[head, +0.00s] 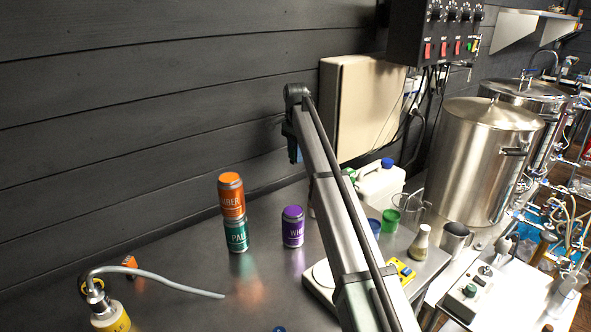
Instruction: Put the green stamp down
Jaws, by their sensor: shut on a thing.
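I cannot make out a green stamp in the head view. My arm crosses the right middle of the picture, rising from the bottom edge to a bent joint and a dark wrist part that hangs down in front of the wall. The jaws of my gripper do not show, and neither does anything held in them. The arm hides part of the steel worktop (190,282) behind it.
An orange can (231,194) stands on a green can (236,235), with a purple can (293,227) to the right. A hose fitting (107,310) is front left. Right of my arm are a green cup (391,219), a flask (420,243) and a white jug (381,184).

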